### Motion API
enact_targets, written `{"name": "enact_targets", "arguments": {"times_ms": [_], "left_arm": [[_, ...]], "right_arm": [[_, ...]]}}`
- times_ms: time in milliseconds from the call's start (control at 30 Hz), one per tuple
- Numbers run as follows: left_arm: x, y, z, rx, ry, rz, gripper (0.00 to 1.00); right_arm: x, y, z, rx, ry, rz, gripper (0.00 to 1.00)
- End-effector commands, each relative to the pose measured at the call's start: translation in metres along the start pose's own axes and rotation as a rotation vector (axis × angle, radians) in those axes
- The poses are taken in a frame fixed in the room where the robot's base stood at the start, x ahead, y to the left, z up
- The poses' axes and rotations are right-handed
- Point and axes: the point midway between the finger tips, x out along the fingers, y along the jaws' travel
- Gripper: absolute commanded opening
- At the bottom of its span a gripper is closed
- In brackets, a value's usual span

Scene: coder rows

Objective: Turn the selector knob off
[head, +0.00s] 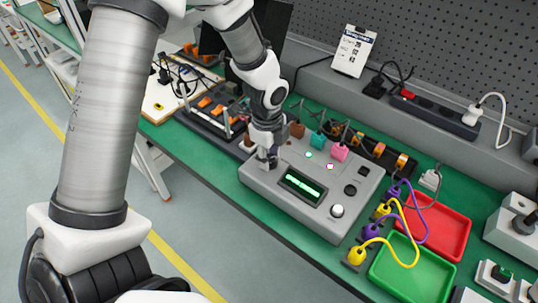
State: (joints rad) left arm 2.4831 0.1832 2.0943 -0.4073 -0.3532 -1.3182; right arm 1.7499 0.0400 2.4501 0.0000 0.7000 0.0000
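A grey control box (262,182) stands on the green bench, with a lit green display (303,184) on its top. A round white knob (337,210) sits near its front right corner. Two dark round controls, one further back (363,171) and one nearer (350,190), sit on its right side. I cannot tell which is the selector knob or how it is set. My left gripper (267,160) points down at the box's left end, left of the display and away from these controls. Its fingers are too small to tell open from shut. My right gripper is not in view.
A red tray (452,240) and a green tray (385,268) lie right of the box, with yellow and purple cables (408,240) beside and over them. A power strip (435,115) runs along the back. Grey switch boxes (510,240) stand at the right edge.

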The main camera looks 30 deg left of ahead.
Motion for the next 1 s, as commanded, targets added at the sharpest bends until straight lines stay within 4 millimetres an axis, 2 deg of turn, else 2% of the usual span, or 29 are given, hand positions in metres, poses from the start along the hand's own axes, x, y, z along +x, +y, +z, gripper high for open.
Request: {"name": "enact_targets", "arguments": {"times_ms": [33, 67, 567, 1000], "left_arm": [[0.0, 0.001, 0.0, 0.0, 0.0, 0.002, 0.06], [0.0, 0.001, 0.0, 0.0, 0.0, 0.002, 0.0], [0.0, 0.001, 0.0, -0.069, -0.004, 0.004, 0.0], [0.0, 0.002, -0.001, -0.402, -0.022, 0.004, 0.0]], "right_arm": [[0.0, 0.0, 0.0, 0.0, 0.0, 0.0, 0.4], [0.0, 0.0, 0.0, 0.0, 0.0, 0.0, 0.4], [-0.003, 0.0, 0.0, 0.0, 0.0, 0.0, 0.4], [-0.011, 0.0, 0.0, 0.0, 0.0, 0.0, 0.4]]}}
